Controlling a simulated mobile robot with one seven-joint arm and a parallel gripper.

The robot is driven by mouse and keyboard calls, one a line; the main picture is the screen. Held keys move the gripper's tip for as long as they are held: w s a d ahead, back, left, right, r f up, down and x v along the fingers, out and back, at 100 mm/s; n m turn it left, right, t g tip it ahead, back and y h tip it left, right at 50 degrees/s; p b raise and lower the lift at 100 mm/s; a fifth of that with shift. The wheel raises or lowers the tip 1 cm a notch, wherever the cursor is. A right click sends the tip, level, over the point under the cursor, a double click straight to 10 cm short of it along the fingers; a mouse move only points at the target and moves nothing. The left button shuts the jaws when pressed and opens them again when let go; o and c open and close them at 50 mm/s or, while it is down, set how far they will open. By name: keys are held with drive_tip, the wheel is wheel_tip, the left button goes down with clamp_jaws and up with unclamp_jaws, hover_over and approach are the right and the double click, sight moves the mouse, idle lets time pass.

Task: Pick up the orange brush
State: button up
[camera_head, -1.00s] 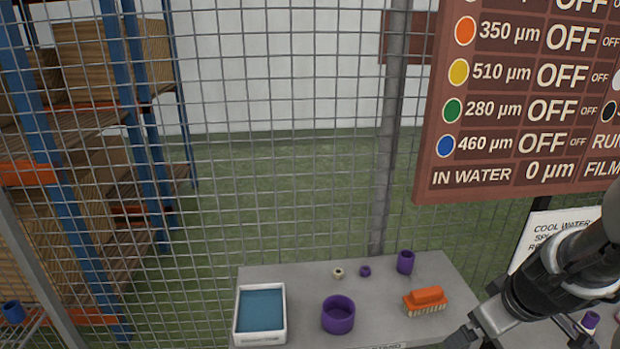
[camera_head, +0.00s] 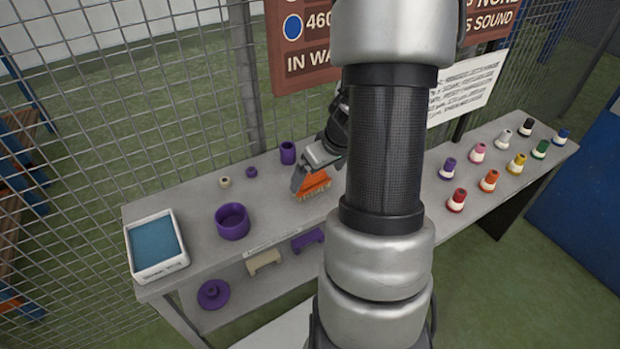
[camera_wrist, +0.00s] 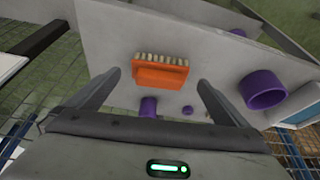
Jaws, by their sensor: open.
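The orange brush (camera_head: 313,184) has an orange block body and pale bristles. It lies on the grey tabletop, partly hidden by my gripper (camera_head: 312,177) and arm in the head view. In the wrist view the brush (camera_wrist: 160,72) lies between the lines of my two fingers, beyond the fingertips (camera_wrist: 159,82), with its bristles toward the top of the picture. My gripper is open and empty. I cannot tell the exact gap between the fingertips and the brush.
A purple cup (camera_head: 288,153) stands close behind the brush. A purple bowl (camera_head: 233,222) and a white tray with a blue pad (camera_head: 160,272) are to the left. Several coloured spools (camera_head: 489,181) stand at right. A wire mesh fence (camera_head: 180,120) runs behind the table.

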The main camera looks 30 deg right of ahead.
sight(310, 177)
drive_tip(key=shift+w, duration=0.6)
drive_tip(key=x, duration=0.5)
drive_tip(key=shift+w+b, duration=0.3)
drive_tip(key=shift+w, duration=0.15)
drive_tip(key=c, duration=1)
